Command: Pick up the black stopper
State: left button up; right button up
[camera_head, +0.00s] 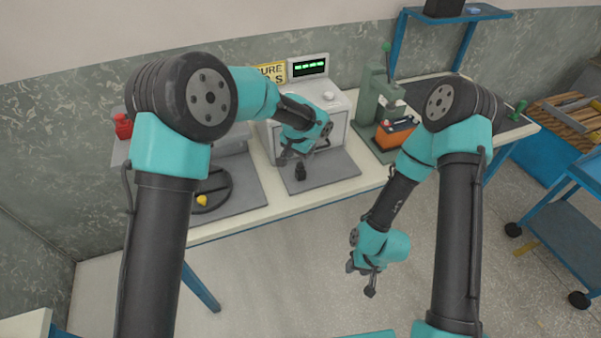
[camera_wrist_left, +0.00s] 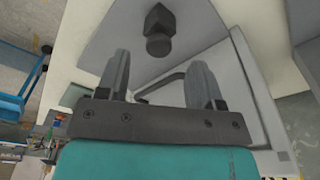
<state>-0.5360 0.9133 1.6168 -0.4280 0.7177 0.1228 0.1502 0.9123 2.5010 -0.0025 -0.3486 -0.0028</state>
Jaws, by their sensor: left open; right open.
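The black stopper (camera_head: 300,173) stands on a grey mat (camera_head: 335,172) in front of a white box-shaped device. In the left wrist view the stopper (camera_wrist_left: 159,25) is beyond the fingertips, roughly centred between them and not touched. My left gripper (camera_head: 295,160) is open and empty, just above and behind the stopper in the head view. Its two spread fingers show in the left wrist view (camera_wrist_left: 159,68). My right gripper (camera_head: 361,279) hangs open and empty in front of the table, over the floor.
The white device (camera_head: 335,128) with a green display (camera_head: 309,66) stands behind the mat. A green press (camera_head: 375,105) and an orange box (camera_head: 396,133) stand at right. The table's front edge is near the mat.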

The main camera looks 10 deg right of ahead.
aim_at(300, 165)
pick_arm(q)
jog(key=shift+w+d+f, duration=0.1)
jog(key=shift+d+f, duration=0.05)
jog(key=shift+f, duration=1.05)
jog(key=shift+w+d+f, duration=0.1)
jog(key=shift+f, duration=1.05)
jog(key=shift+c, duration=0.3)
jog(key=shift+s, duration=0.1)
jog(key=c, duration=0.9)
